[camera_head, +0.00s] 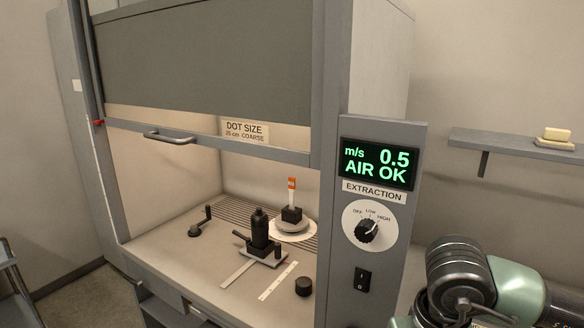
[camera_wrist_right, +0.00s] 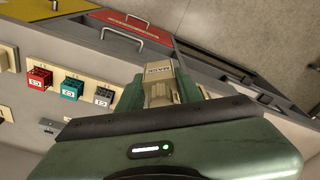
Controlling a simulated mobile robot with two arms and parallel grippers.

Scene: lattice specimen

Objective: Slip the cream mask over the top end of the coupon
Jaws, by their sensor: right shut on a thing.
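The coupon (camera_head: 291,192) is a slim upright strip, white with an orange top end. It stands in a black holder (camera_head: 292,214) on a round white disc inside the hood; its top end is bare. The cream mask (camera_wrist_right: 159,69), with dark lettering on it, shows in the right wrist view, between the fingers of my right gripper (camera_wrist_right: 172,82). That gripper is shut on the mask, away from the coupon; the fingers are partly hidden behind the gripper's green body. In the head view only my right arm shows at the lower right. My left gripper is in neither view.
The hood sash (camera_head: 210,128) is raised, with an opening below it. A black bottle-shaped device (camera_head: 260,230) stands in front of the coupon, with a black knob (camera_head: 304,286) nearby. The control panel (camera_head: 377,200) flanks the opening. Red, teal and grey blocks (camera_wrist_right: 72,88) line a ledge.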

